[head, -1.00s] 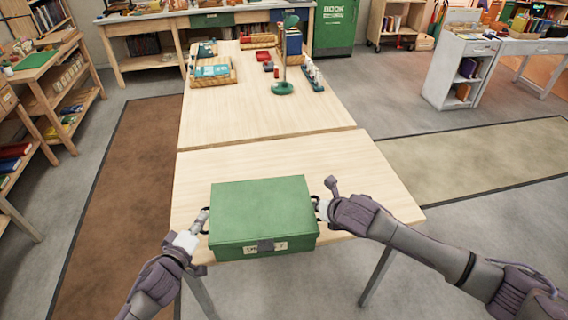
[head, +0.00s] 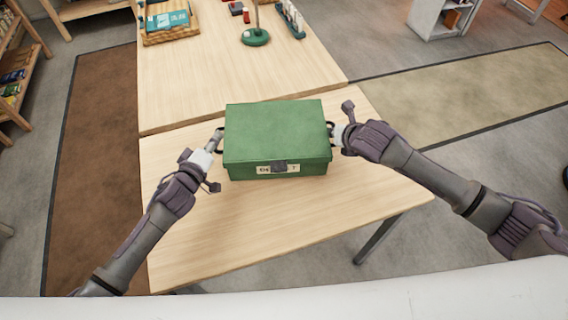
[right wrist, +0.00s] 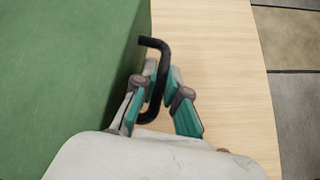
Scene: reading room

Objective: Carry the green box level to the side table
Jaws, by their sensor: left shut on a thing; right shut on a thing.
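The green box (head: 278,135) is lidded, with a dark clasp and a white label on its front, and looks level. It is over the near section of the light wooden table (head: 230,235); I cannot tell whether it touches the top. My left gripper (head: 217,139) is shut on the black handle at the box's left side. My right gripper (head: 335,135) is shut on the right handle. In the right wrist view, the teal fingers of the right gripper (right wrist: 158,92) close around the black handle (right wrist: 160,65), beside the box's green side (right wrist: 65,70).
On the far table section are a wicker tray with blue items (head: 170,22), a green lamp base (head: 256,37) and a narrow rack (head: 291,18). Bare tabletop surrounds the box. Shelves (head: 15,85) stand at left; a white cabinet (head: 437,18) stands at back right.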

